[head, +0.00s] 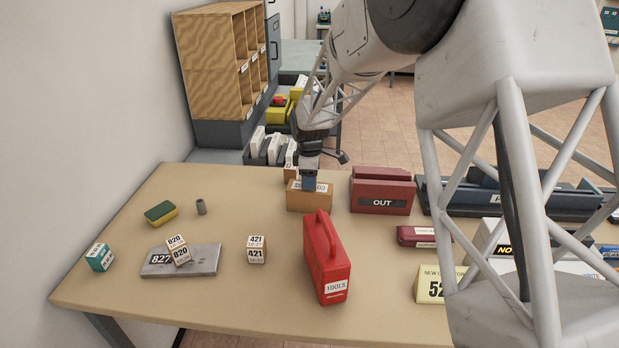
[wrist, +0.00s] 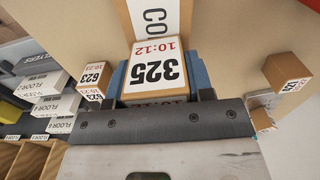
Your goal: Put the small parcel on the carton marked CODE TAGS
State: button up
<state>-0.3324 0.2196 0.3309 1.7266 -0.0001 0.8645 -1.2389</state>
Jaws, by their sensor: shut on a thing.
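The small parcel (wrist: 153,72), a tan box with a white label reading 325 and 10:12, is between the blue fingers of my gripper (wrist: 158,85) in the wrist view. My gripper (head: 309,183) is shut on it. In the head view the fingers are in front of a tan carton's (head: 296,202) label, and the parcel cannot be made out. The carton (wrist: 124,12) also shows in the wrist view, with a white label beginning CO; the rest of the word is hidden or cut off. Whether the parcel touches the carton cannot be told.
A small box marked 623 (wrist: 93,78) is close by on the left in the wrist view. The red OUT tray (head: 382,190) is right of the carton, and a red toolbox (head: 327,258) stands in front. A block marked 421 (head: 256,249) is front left.

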jog(key=o, duration=1)
jog(key=shift+c, duration=0.2)
notch_tip(320, 180, up, 12)
jog(key=shift+f, duration=0.1)
jog(key=shift+r, duration=0.2)
dwell(0.6)
